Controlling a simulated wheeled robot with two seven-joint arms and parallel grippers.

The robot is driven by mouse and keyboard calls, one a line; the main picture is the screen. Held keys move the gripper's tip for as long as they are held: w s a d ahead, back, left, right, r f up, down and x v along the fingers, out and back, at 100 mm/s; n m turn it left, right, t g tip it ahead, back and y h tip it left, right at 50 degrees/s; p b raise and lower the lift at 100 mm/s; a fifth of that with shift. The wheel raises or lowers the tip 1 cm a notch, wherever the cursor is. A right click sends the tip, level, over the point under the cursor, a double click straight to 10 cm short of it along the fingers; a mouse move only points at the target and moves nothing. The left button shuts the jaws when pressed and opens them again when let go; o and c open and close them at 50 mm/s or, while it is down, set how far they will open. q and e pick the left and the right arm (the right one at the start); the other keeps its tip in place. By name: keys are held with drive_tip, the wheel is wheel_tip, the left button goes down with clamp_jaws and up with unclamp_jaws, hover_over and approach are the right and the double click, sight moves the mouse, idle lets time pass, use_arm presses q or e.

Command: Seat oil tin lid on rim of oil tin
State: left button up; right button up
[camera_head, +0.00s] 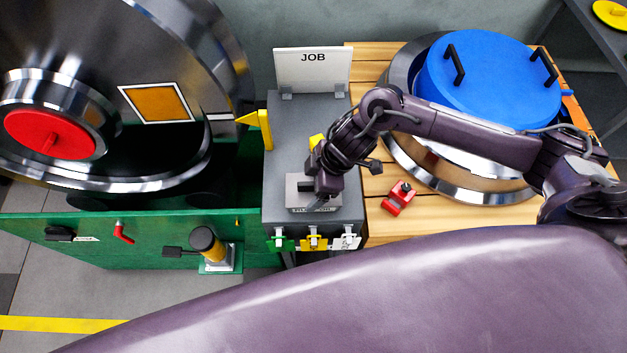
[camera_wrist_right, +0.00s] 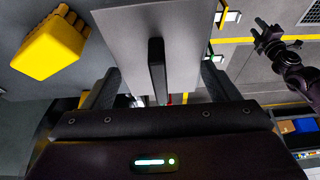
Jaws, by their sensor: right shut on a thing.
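The oil tin lid (camera_head: 297,201) appears as a light grey plate with a black bar handle, over the front of the grey cabinet top. My right gripper (camera_head: 322,190) points down at it and is shut on its handle. In the right wrist view the lid (camera_wrist_right: 190,25) fills the space ahead of the right gripper (camera_wrist_right: 158,88), with the handle between the fingers. I cannot identify the oil tin or its rim, nor tell whether the lid touches anything below. My left gripper (camera_wrist_right: 266,38) shows small in the right wrist view, its fingers apart.
The grey cabinet (camera_head: 284,130) carries a JOB sign (camera_head: 313,70); a yellow block (camera_wrist_right: 48,45) is near the lid. A red tool (camera_head: 398,198) and a big metal ring with a blue lid (camera_head: 490,85) are on the wooden table. A steel wheel (camera_head: 200,60) stands left.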

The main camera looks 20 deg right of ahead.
drive_tip(key=o, duration=0.9)
drive_tip(key=b+v, duration=0.1)
drive_tip(key=v, duration=0.6)
drive_tip(key=shift+d+r, duration=0.2)
drive_tip(key=shift+r, duration=0.15)
